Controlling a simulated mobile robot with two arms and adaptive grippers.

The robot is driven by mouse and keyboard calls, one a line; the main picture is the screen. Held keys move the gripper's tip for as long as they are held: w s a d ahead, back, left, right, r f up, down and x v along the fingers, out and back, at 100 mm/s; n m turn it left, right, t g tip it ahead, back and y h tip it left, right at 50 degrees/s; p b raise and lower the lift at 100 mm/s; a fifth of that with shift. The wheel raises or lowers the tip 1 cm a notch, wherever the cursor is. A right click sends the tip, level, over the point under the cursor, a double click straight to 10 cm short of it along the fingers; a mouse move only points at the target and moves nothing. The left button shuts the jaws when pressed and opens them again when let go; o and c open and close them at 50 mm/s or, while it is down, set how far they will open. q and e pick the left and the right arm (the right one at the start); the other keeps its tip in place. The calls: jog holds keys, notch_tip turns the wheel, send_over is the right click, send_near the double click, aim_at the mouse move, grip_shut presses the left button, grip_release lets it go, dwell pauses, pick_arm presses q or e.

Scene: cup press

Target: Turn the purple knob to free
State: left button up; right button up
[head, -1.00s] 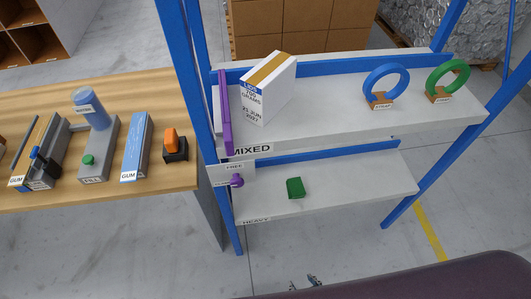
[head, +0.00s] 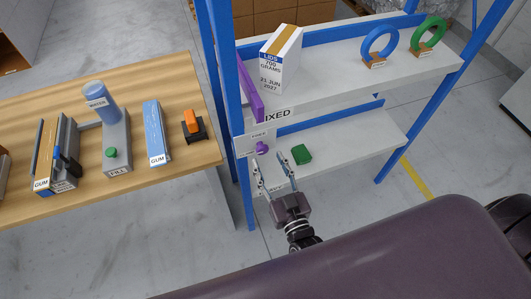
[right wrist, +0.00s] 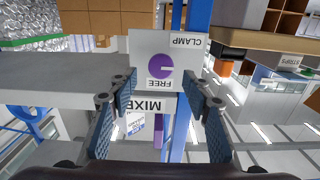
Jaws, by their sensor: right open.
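The purple knob (head: 262,148) sits on a pale label plate (head: 247,139) at the left end of the shelf rack. In the right wrist view the picture is upside down, and the knob (right wrist: 160,62) shows with the plate's words FREE and CLAMP (right wrist: 188,42). A light slot marks the knob's face; I cannot tell for sure which word it points at. My right gripper (head: 270,166) is open and empty, just in front of and below the knob in the head view. Its fingers (right wrist: 161,95) stand apart, either side of the knob in view, not visibly touching it. My left gripper is not in view.
A purple bar (head: 251,95) stands above the plate beside a white box (head: 281,58) on the upper shelf. A green block (head: 301,154) lies on the lower shelf, close to my right gripper. A blue post (head: 229,110) rises left of the knob. A wooden table (head: 200,155) is further left.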

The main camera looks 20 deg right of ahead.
aim_at(263, 151)
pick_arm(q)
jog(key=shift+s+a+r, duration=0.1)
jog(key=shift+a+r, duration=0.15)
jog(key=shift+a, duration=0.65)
pick_arm(e)
jog(key=shift+w+a, duration=0.1)
jog(key=shift+w, duration=1.65)
jog(key=shift+c, duration=0.7)
jog(key=c, duration=1)
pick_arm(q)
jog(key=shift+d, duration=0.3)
